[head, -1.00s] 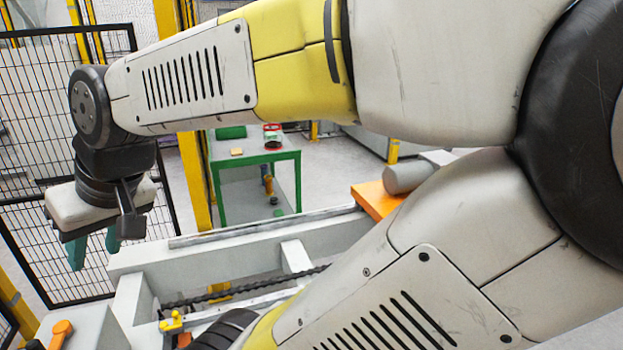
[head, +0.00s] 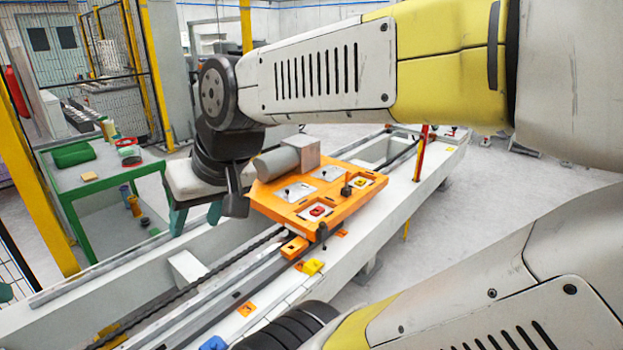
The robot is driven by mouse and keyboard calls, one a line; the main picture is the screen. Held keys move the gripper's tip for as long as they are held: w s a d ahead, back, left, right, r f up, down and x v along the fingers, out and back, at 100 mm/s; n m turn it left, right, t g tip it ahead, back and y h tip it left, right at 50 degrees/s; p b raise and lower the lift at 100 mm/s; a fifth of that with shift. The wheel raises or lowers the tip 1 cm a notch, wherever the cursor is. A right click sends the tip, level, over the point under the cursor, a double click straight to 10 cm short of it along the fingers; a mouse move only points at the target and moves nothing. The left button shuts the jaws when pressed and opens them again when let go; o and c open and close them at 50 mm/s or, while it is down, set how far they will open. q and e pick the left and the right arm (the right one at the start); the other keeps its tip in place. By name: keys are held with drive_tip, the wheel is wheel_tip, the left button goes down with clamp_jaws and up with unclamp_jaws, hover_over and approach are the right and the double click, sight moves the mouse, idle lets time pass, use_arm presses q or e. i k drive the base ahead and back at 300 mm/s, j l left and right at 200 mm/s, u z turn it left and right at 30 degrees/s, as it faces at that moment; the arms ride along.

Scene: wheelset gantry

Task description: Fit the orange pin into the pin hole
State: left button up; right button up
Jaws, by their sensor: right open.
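My right gripper (head: 196,216) hangs from the upper arm, left of the orange carriage (head: 268,209). Its two green fingers point down and are apart, with nothing seen between them. The gripper appears in front of the rail bed in the picture; its height above it is hard to tell. I cannot make out the orange pin or the pin hole for certain. A small orange block (head: 293,248) sits at the carriage's near edge, and a small orange piece with a dark centre (head: 246,309) lies on the near rail beam. My left gripper is not in view.
The carriage carries a grey cylinder (head: 276,163), plates and a red button (head: 317,211). A yellow block (head: 313,266) is on the near beam. A green table (head: 110,183) stands at left behind the rails. My other arm covers the lower right.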

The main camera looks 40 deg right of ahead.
sight(299, 157)
drive_tip(key=z, duration=0.85)
drive_tip(key=i+l+u, duration=0.1)
drive_tip(key=i+l, duration=0.2)
drive_tip(key=l, duration=0.2)
drive_tip(key=i+l+u, duration=0.1)
drive_tip(key=i+l, duration=0.15)
drive_tip(key=l, duration=0.2)
drive_tip(key=i+l, duration=0.25)
drive_tip(key=l, duration=0.3)
drive_tip(key=i+l+u, duration=0.15)
drive_tip(key=l, duration=0.35)
drive_tip(key=i+l+u, duration=0.1)
drive_tip(key=i+l, duration=0.25)
drive_tip(key=l, duration=0.2)
drive_tip(key=i+l+u, duration=0.1)
drive_tip(key=l, duration=0.45)
drive_tip(key=i+l, duration=0.3)
drive_tip(key=l, duration=0.3)
drive_tip(key=i+l+u, duration=0.15)
drive_tip(key=l, duration=0.4)
